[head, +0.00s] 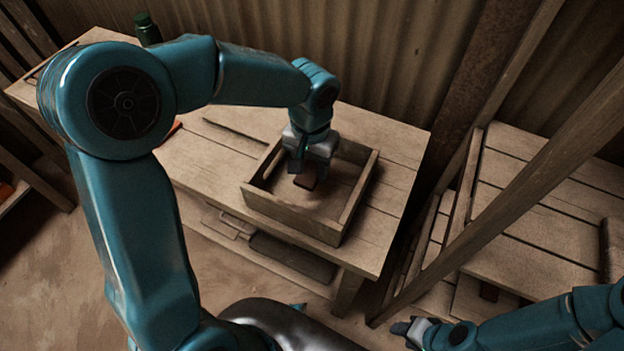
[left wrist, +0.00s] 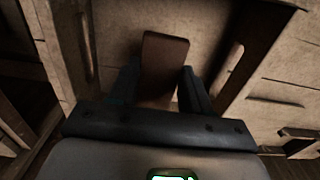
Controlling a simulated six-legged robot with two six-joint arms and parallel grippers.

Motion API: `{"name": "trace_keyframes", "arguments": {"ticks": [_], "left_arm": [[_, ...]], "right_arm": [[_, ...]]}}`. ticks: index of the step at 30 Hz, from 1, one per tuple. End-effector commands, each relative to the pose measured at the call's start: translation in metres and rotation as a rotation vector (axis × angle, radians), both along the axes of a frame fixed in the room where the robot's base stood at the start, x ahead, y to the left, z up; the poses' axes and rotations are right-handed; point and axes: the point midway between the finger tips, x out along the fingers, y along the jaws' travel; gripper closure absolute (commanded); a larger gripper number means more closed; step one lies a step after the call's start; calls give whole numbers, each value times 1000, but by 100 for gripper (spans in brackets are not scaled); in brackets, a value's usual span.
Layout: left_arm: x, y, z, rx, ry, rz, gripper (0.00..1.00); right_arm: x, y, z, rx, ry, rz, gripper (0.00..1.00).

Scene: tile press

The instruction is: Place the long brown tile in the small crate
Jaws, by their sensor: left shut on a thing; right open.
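The long brown tile (left wrist: 165,62) is between the fingers of my left gripper (left wrist: 158,90) in the left wrist view. In the head view the tile (head: 306,182) shows as a small dark brown end below the fingers. My left gripper (head: 309,165) is shut on it, inside the outline of the small wooden crate (head: 292,219). I cannot tell whether the tile touches the crate floor. My right gripper (head: 411,329) is open and empty at the bottom of the head view, away from the crate.
The crate stands on a wooden table (head: 396,190) near its right end. A green jar (head: 147,29) stands at the back left. A slanting wooden post (head: 500,200) and a second table (head: 540,190) are at the right. Corrugated wall runs behind.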

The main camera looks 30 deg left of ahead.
Motion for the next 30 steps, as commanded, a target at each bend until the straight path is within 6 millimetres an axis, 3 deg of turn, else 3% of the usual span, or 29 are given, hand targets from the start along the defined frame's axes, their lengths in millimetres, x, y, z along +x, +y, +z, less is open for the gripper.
{"name": "trace_keyframes", "arguments": {"ticks": [12, 24, 25, 27, 30], "left_arm": [[0, -2, -52, 0, 0, 1, 85], [1, -2, -58, 0, -2, 0, 85], [1, -2, -57, 0, -1, 0, 45], [1, -2, -56, 0, -1, 0, 26], [1, -2, -56, 0, -1, 0, 26]], "right_arm": [[0, 0, -4, 0, 0, 0, 57], [0, 0, -9, 0, 0, 0, 57], [0, 0, -8, 0, 0, 0, 57], [0, 0, -7, 0, 0, 0, 57], [0, 0, -7, 0, 0, 0, 57]]}}
